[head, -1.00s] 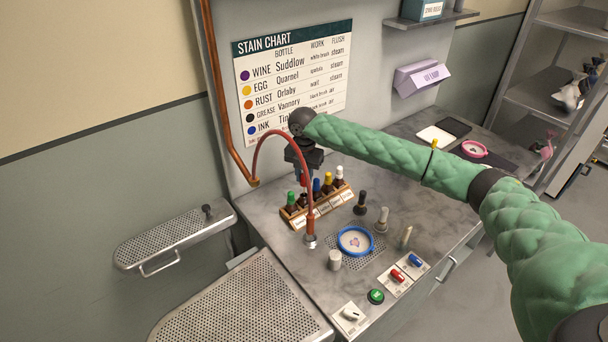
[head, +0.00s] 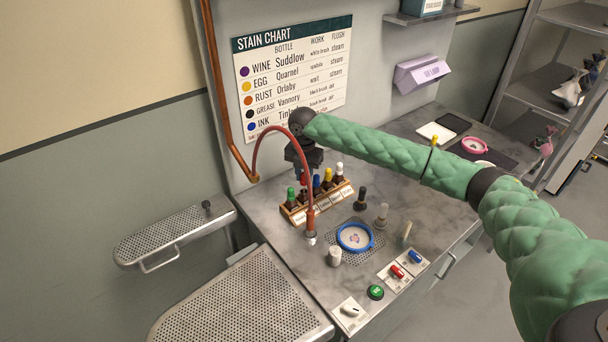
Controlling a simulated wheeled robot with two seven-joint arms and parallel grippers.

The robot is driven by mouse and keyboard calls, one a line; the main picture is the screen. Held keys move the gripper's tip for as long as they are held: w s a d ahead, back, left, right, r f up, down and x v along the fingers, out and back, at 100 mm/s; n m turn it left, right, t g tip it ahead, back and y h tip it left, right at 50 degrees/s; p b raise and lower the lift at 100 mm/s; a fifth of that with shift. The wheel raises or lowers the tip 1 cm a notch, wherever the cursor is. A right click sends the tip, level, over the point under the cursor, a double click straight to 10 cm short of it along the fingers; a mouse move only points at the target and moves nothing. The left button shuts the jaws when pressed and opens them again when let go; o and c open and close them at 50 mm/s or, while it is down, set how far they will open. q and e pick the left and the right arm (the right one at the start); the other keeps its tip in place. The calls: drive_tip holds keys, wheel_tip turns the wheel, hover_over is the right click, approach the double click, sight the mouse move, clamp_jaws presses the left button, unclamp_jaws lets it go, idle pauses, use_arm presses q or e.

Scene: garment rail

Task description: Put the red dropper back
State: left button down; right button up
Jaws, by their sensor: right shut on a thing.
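The red dropper (head: 304,181) is a small red-topped bottle at the wooden rack (head: 320,208), between the green-topped and blue-topped bottles. My right gripper (head: 304,172) is above the rack, pointing down, shut on the red dropper's top. The rack has labels on its front and also holds green, blue, yellow and white-topped bottles. The red hose in front partly hides the gripper and dropper. I cannot tell whether the dropper is fully seated in its slot. My left gripper is not in view.
A red arched hose (head: 283,130) rises just in front of the rack. A blue-rimmed dish (head: 355,238), a dark-topped bottle (head: 361,199) and brushes stand to the right. A stain chart (head: 292,82) hangs behind. The counter's front holds switches and a green button (head: 376,292).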

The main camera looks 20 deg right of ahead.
sight(304, 182)
drive_tip(key=shift+f, duration=1)
drive_tip(key=shift+f, duration=0.65)
idle(0.4)
drive_tip(key=o, duration=1)
drive_tip(key=shift+r, duration=0.15)
drive_tip(key=shift+r+p, duration=2.8)
drive_tip(key=shift+r, duration=0.85)
